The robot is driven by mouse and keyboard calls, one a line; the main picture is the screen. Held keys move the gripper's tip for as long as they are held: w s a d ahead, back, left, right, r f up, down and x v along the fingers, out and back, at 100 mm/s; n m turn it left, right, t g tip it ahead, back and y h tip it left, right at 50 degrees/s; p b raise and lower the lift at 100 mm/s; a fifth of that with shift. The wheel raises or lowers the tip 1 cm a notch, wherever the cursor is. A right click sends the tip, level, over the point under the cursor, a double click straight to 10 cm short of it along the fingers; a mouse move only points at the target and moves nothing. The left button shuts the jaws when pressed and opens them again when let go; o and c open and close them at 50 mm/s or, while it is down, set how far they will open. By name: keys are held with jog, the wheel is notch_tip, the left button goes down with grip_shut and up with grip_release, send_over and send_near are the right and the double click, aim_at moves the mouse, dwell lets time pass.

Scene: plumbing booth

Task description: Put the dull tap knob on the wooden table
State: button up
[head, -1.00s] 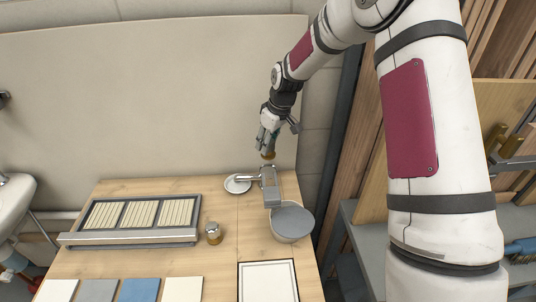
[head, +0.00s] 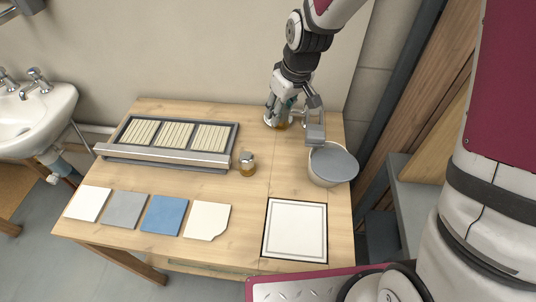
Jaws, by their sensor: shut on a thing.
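My gripper (head: 282,118) is at the back right of the wooden table (head: 255,215), pointing down. It is shut on a tap knob (head: 283,126), of which only a small brass-coloured lower part shows below the fingers; whether its finish is dull cannot be told. The knob is at or just above the table top; contact cannot be told. A second tap knob (head: 247,161), with a metal top and brass-coloured base, stands upright on the table, to the left and nearer the front. The fingers hide most of the held knob.
A slatted tray (head: 229,148), several tiles (head: 165,215) and a framed white panel (head: 296,230) lie on the table. A sink (head: 45,115) is at left.

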notch_tip(320, 180, down, 10)
jog(key=shift+r+b, duration=0.1)
jog(key=shift+b, duration=0.35)
jog(key=o, duration=1.2)
jog(key=s+d+r+m+h+p, duration=0.1)
jog(key=s+d+r, duration=0.2)
jog(key=s+r, duration=0.35)
jog(key=s+d+r+m, duration=0.1)
jog(key=s+d+r, duration=0.15)
jog(key=r, duration=0.65)
jog(key=s+d+r+m+h+p, duration=0.1)
jog(key=s+d+r, duration=0.2)
jog(key=s+r, duration=0.35)
jog(key=s+d+r+m, duration=0.1)
jog(key=s+r, duration=0.1)
jog(key=s, duration=0.3)
jog(key=s+d+r+m, duration=0.1)
jog(key=s+r, duration=0.1)
jog(key=s, duration=0.3)
jog(key=s+d+r+m, duration=0.1)
jog(key=s+r, duration=0.1)
jog(key=s, duration=0.3)
jog(key=shift+s+d+m, duration=0.15)
jog(key=shift+s+m, duration=0.15)
jog(key=shift+m, duration=0.1)
